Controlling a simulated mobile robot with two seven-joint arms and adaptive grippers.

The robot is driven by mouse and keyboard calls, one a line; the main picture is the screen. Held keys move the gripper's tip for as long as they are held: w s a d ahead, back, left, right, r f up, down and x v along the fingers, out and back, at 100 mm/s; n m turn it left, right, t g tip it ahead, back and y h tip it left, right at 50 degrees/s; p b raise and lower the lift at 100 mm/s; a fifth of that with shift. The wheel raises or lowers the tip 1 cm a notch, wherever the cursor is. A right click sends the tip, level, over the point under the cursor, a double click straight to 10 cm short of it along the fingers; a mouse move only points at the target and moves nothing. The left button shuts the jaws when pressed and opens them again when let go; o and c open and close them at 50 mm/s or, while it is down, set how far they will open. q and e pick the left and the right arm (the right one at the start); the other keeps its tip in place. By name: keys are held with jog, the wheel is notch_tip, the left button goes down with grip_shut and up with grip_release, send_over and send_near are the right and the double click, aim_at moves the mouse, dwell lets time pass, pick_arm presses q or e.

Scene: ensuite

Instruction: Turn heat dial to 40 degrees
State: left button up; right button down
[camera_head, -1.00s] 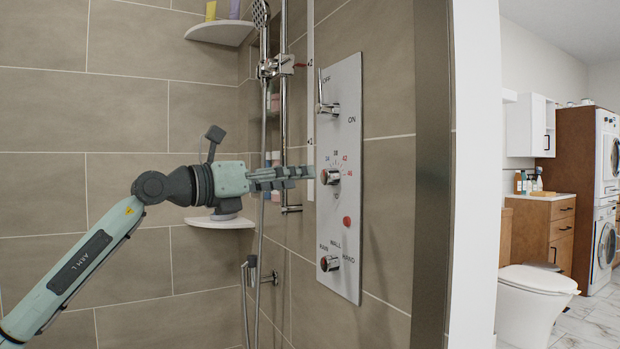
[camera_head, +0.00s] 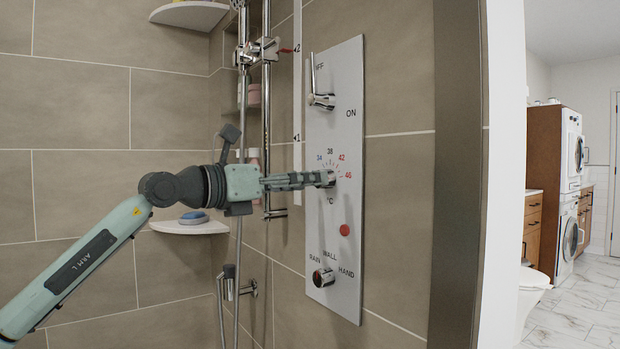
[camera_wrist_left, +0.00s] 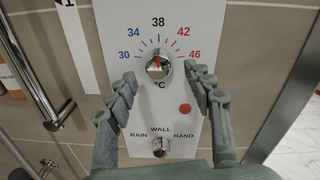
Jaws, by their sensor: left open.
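The heat dial is a round chrome knob (camera_wrist_left: 158,67) on a white panel, with a scale from 30 to 46 above it. A red mark on the knob points up, close to 38. In the head view the dial (camera_head: 327,178) is partly hidden by my left gripper (camera_head: 318,179), whose fingertips reach it. In the left wrist view my left gripper (camera_wrist_left: 166,82) is open, with one finger on each side, just below the dial. I cannot tell whether the fingers touch it. My right gripper is not in view.
The panel (camera_head: 350,130) also bears an ON/OFF lever (camera_head: 322,100) above, a red button (camera_head: 344,230) and a RAIN/WALL/HAND knob (camera_head: 323,277) below. A chrome shower rail (camera_head: 267,120) and a corner shelf (camera_head: 190,228) stand left of the panel.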

pick_arm(q)
jog(key=shift+x, duration=1.05)
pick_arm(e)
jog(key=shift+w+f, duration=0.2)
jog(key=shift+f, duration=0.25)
pick_arm(q)
jog(key=shift+c, duration=0.3)
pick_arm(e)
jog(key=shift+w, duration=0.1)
